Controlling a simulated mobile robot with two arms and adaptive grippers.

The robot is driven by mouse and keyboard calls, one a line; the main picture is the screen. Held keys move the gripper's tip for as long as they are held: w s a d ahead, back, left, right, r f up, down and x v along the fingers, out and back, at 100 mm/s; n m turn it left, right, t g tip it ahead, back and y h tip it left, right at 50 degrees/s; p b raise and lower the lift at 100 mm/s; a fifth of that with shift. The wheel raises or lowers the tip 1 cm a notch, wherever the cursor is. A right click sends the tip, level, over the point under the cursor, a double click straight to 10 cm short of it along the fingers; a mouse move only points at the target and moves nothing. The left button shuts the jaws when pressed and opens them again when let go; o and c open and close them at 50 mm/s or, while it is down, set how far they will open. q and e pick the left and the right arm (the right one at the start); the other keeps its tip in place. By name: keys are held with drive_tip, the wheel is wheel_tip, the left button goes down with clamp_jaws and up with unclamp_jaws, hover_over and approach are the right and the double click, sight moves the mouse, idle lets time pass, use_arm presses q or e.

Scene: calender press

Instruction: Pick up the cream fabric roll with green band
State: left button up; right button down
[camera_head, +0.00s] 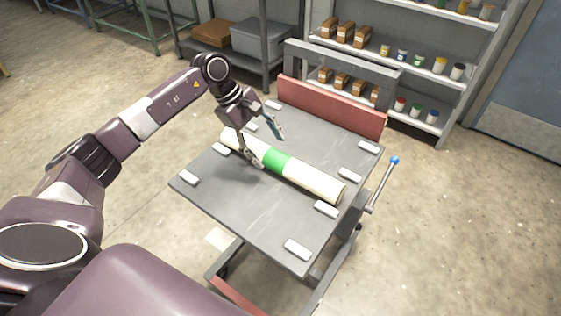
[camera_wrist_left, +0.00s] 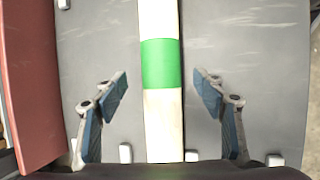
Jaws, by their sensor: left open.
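The cream fabric roll with green band (camera_head: 312,180) lies across the grey cart top, running from upper left to lower right in the head view. In the left wrist view the roll (camera_wrist_left: 162,115) runs up and down the picture, its green band at mid-height. My left gripper (camera_head: 267,149) is open above the roll, close to the green band. In the left wrist view its two fingers (camera_wrist_left: 165,90) stand on either side of the roll, with clear gaps to it. Part of the roll is hidden behind the gripper in the head view. My right gripper is not in view.
The cart top (camera_head: 240,205) carries several small white blocks, and a red panel (camera_head: 332,106) stands along its far edge. A lever with a blue knob (camera_head: 395,160) rises at the right. Shelves (camera_head: 420,90) with boxes and jars stand behind.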

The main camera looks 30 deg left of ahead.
sight(273, 154)
use_arm(q)
drive_tip(key=p+x, duration=0.1)
drive_tip(key=x, duration=0.1)
drive_tip(key=p+x, duration=0.1)
drive_tip(key=x, duration=0.1)
drive_tip(key=shift+s+d, duration=0.1)
drive_tip(key=shift+d, duration=0.25)
drive_tip(key=shift+f, duration=0.4)
drive_tip(key=shift+c, duration=0.7)
drive_tip(key=shift+r, duration=0.1)
drive_tip(key=c, duration=1.5)
